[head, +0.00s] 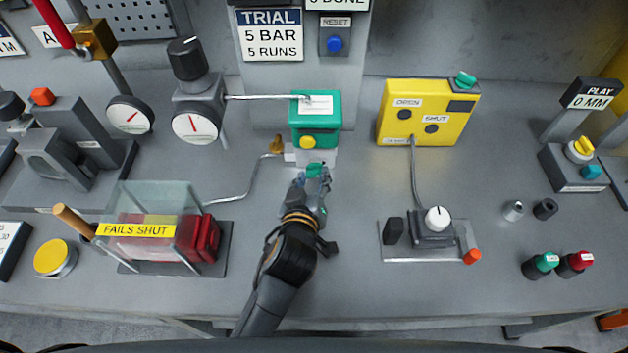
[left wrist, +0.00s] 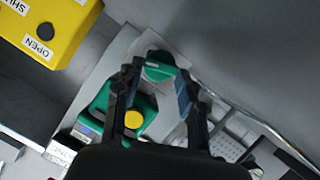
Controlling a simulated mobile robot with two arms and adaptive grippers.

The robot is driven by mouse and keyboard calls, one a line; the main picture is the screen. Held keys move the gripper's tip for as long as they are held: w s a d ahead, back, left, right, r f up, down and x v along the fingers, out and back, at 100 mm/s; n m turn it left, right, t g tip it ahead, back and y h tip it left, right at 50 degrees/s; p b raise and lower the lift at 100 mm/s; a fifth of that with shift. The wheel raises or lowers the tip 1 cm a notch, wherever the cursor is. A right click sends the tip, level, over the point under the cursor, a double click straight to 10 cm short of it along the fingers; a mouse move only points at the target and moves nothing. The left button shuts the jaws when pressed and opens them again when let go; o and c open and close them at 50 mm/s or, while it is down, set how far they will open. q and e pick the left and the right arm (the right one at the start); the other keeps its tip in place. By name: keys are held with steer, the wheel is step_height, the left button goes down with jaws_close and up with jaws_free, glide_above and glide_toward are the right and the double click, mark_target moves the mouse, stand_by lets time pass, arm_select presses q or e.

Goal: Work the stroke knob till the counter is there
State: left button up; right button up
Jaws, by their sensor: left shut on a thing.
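My left gripper (head: 316,180) reaches in from the front to a green knob (head: 318,170) just in front of the green block. In the left wrist view its fingers stand on both sides of the green knob (left wrist: 160,67) and are shut on it. I read no stroke label on this knob. The green block (head: 315,108) has a white card on top and a yellow button (head: 308,142) in front. A sign (head: 592,94) at the far right reads PLAY 0 MM. A cut-off sign (head: 338,4) at the top ends in DONE. My right gripper is out of view.
A yellow box (head: 428,92) marked OPEN and SHUT stands right of the green block. A clear guard (head: 150,212) marked FAILS SHUT is left of my arm. A white-knobbed unit (head: 437,220) sits right. Bench between my arm and that unit is clear.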

arm_select(q)
steer(key=shift+a+n+h, duration=0.2)
steer(key=shift+n+h, duration=0.3)
steer(key=shift+n, duration=0.3)
steer(key=o, duration=1.2)
steer(key=shift+c, duration=0.2)
steer(key=shift+f, duration=0.1)
steer(key=v, duration=1.2)
steer(key=shift+f, duration=0.15)
